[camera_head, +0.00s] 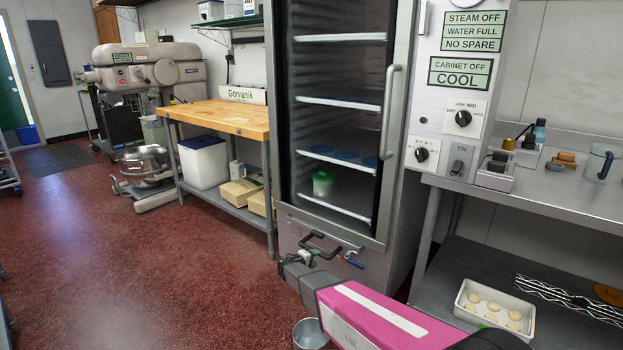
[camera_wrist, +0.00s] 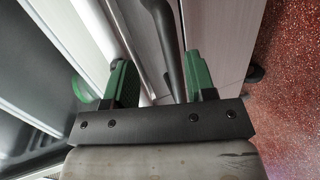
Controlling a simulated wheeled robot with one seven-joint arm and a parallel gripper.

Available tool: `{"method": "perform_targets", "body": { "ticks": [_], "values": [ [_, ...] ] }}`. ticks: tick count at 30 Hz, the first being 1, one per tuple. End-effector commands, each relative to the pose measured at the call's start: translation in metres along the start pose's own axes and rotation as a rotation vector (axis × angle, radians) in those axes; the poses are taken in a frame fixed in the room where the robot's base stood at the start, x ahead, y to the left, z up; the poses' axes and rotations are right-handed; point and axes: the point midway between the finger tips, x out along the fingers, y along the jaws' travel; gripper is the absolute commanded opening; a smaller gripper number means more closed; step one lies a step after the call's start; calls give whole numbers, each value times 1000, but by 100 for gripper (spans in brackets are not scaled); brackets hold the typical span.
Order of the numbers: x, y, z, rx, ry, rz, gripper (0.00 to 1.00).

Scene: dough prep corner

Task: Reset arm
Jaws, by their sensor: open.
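My arm, with its pink link, reaches from the bottom of the head view toward the foot of the tall glass-door cabinet (camera_head: 385,215). My gripper (camera_head: 306,260) is in front of the cabinet's lower panel, partly hidden by my own wrist. In the wrist view my gripper (camera_wrist: 160,80) shows two green fingers spread apart with nothing held. A dark curved bar (camera_wrist: 165,40) shows beyond and between the fingers; I cannot tell how far off it is. The cabinet door looks shut, with a green-lidded jar (camera_head: 322,184) on a low shelf inside.
A metal bowl (camera_head: 309,335) is below my arm. A steel table (camera_head: 545,190) stands right, with a tray of dough pieces (camera_head: 465,312) on its lower shelf. Red floor (camera_head: 150,270) is open at left.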

Motion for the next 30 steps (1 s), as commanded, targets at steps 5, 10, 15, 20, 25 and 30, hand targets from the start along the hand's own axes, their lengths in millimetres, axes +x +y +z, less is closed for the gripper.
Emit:
{"method": "perform_targets", "body": {
  "ticks": [5, 10, 15, 20, 25, 30],
  "values": [
    [4, 35, 96, 104, -175, -187, 51],
    [-8, 58, 184, 225, -335, -414, 51],
    [-39, 75, 258, 360, -453, -663, 51],
    [-79, 90, 311, 495, -514, -898, 51],
    [-115, 104, 340, 611, -527, -1089, 51],
    [-131, 111, 348, 667, -520, -1179, 51]
  ]
}}
